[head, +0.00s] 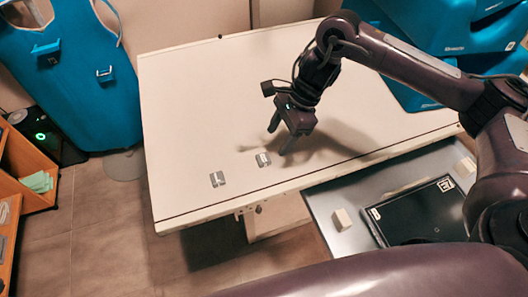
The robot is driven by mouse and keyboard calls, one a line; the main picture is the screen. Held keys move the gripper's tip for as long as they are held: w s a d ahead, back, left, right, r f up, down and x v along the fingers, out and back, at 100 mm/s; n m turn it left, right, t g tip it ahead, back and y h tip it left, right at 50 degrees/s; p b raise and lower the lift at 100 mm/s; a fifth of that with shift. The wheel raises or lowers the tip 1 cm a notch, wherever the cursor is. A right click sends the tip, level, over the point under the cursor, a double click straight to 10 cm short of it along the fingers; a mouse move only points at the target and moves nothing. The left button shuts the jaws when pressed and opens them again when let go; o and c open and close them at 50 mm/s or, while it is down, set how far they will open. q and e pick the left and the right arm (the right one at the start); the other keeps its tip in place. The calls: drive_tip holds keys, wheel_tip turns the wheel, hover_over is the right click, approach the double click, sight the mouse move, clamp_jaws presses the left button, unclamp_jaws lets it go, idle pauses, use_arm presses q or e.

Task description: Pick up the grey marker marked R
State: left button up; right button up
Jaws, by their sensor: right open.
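Two small grey markers lie apart near the front edge of the pale table (205,90). One grey marker (218,179) is farther left, and the other grey marker (263,160) is to its right and slightly farther back. Each bears a small light mark, too small to read, so I cannot tell which is R. My right gripper (282,138) points down over the table, just right of and beyond the right-hand marker. Its fingers are apart with nothing between them. My left gripper is out of view.
A grey tray (324,222) at the lower right holds a black case (420,212) and pale blocks (342,219). Blue equipment (70,85) stands left, and more blue housing (440,40) stands behind my right arm. The table's left and back areas are clear.

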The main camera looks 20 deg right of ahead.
sight(263, 158)
drive_tip(key=p+x, duration=0.1)
drive_tip(key=x, duration=0.2)
drive_tip(key=a+p+x, duration=0.1)
drive_tip(key=p+x, duration=0.1)
drive_tip(key=x, duration=0.1)
drive_tip(key=shift+s+a, duration=0.1)
drive_tip(key=shift+a, duration=0.05)
drive_tip(key=shift+a+f, duration=0.1)
drive_tip(key=shift+f, duration=0.3)
drive_tip(key=shift+c, duration=0.3)
drive_tip(key=c, duration=1)
drive_tip(key=shift+r, duration=0.2)
